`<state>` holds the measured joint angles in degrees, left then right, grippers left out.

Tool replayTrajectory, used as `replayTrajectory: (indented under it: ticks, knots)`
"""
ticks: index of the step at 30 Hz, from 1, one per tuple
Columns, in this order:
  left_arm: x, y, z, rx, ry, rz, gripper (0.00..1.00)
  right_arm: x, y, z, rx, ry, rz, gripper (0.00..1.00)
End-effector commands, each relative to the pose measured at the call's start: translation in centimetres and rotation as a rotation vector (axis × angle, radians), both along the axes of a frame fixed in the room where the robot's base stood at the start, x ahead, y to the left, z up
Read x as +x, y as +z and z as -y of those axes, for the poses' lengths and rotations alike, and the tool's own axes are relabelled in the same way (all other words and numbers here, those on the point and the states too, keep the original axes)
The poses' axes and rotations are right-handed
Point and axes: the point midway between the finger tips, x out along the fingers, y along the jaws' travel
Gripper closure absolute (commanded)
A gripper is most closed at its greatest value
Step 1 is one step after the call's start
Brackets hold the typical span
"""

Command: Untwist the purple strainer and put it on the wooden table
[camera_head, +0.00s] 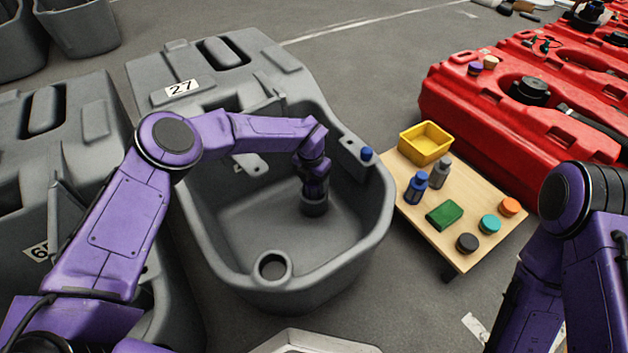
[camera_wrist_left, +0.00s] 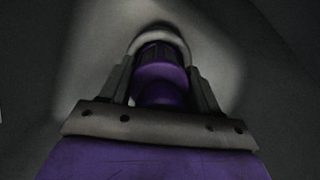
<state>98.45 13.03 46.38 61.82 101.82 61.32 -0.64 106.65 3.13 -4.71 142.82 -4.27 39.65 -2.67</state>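The purple strainer (camera_wrist_left: 160,75) shows in the left wrist view between the two fingers of my left gripper (camera_wrist_left: 160,85), with a pale grey rim curving around its far side. The fingers stand close along both its sides; I cannot tell whether they press on it. In the head view my left gripper (camera_head: 314,192) points down into the grey tank marked 27 (camera_head: 215,235), over a dark round fitting (camera_head: 314,208), and the strainer is hidden there. The low wooden table (camera_head: 455,190) stands right of the tank. My right gripper is out of view; only its arm shows at the right.
On the table are a yellow bin (camera_head: 425,143), a blue bottle (camera_head: 417,187), a grey bottle (camera_head: 440,172), a green block (camera_head: 444,215) and orange (camera_head: 509,206), teal (camera_head: 490,224) and black (camera_head: 467,243) round caps. Red tanks (camera_head: 500,115) stand behind. The table's left front part is bare.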

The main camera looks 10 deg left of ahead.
Motion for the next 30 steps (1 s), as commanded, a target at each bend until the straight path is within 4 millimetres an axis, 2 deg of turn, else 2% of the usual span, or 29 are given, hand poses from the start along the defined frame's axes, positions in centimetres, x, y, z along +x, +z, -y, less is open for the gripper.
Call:
replayTrajectory:
  ticks: [2,3,6,14,21,28,30]
  knots:
    - [0.0,0.01,0.01,0.0,0.0,0.0,0.69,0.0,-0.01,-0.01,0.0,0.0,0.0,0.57]
    - [-0.01,0.01,0.01,0.0,0.0,0.0,0.45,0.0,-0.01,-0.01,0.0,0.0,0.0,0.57]
    - [-0.02,0.01,0.01,0.0,0.0,0.0,0.75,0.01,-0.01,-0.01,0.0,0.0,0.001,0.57]
    - [-0.03,0.02,0.03,0.0,0.007,-0.001,0.75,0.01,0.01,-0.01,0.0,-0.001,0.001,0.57]
    - [0.03,0.06,-0.03,0.0,0.256,0.0,0.75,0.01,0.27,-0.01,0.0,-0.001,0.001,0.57]
    - [0.06,0.07,-0.04,-0.001,0.265,0.002,0.75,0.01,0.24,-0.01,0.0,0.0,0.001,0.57]
    - [0.07,0.09,-0.04,-0.001,0.313,0.002,0.75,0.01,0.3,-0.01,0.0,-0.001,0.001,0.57]
